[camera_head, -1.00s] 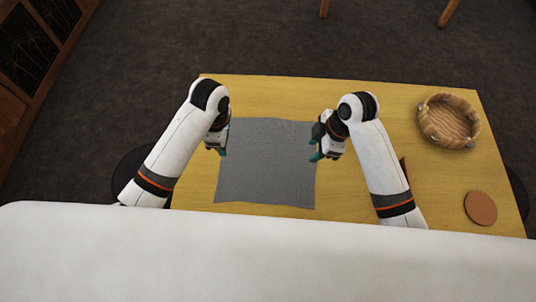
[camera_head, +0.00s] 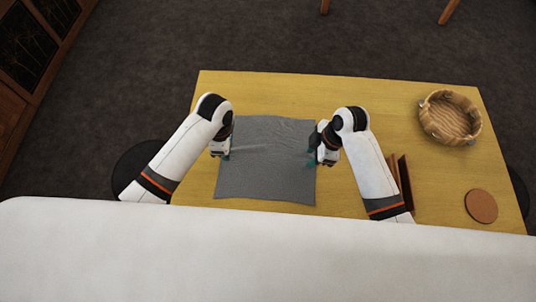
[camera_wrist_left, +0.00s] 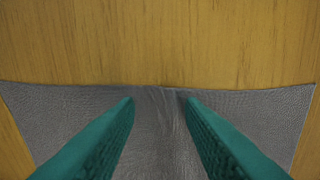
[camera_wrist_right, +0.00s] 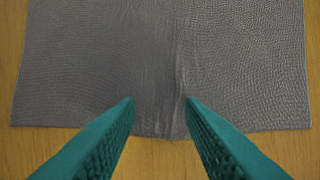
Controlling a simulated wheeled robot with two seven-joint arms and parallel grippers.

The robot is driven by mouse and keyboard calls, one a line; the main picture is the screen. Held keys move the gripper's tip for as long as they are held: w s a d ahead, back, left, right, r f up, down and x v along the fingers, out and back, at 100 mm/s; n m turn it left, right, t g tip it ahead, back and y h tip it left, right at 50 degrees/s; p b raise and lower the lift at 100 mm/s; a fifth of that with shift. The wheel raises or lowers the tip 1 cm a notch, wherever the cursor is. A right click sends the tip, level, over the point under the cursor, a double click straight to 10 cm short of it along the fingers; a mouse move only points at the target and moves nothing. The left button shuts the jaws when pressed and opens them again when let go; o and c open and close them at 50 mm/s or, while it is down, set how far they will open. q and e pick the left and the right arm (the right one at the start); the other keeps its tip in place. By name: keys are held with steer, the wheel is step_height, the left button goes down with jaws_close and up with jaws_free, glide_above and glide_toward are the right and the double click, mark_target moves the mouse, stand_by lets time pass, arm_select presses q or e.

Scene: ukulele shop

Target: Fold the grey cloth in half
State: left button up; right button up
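The grey cloth (camera_head: 265,180) lies on the wooden table, with faint wrinkles running across it between my two grippers. My left gripper (camera_head: 226,155) is low at the cloth's left edge. In the left wrist view its green fingers (camera_wrist_left: 160,100) stand apart over the cloth (camera_wrist_left: 60,115), with a small crease between them. My right gripper (camera_head: 313,159) is low at the right edge. In the right wrist view its fingers (camera_wrist_right: 160,100) also stand apart, over a creased strip of cloth (camera_wrist_right: 90,60). I cannot tell whether the fingertips touch the cloth.
The yellowish wooden table (camera_head: 300,92) is bare behind the cloth. A round wooden basket (camera_head: 450,118) stands at the back right. A round brown disc (camera_head: 481,206) lies at the front right. A brown upright object (camera_head: 405,180) stands beside my right arm.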

arm_select(q)
jaws_close()
arm_select(e)
jaws_close()
arm_select(q)
steer(key=shift+r, duration=0.15)
arm_select(e)
steer(key=shift+r, duration=0.1)
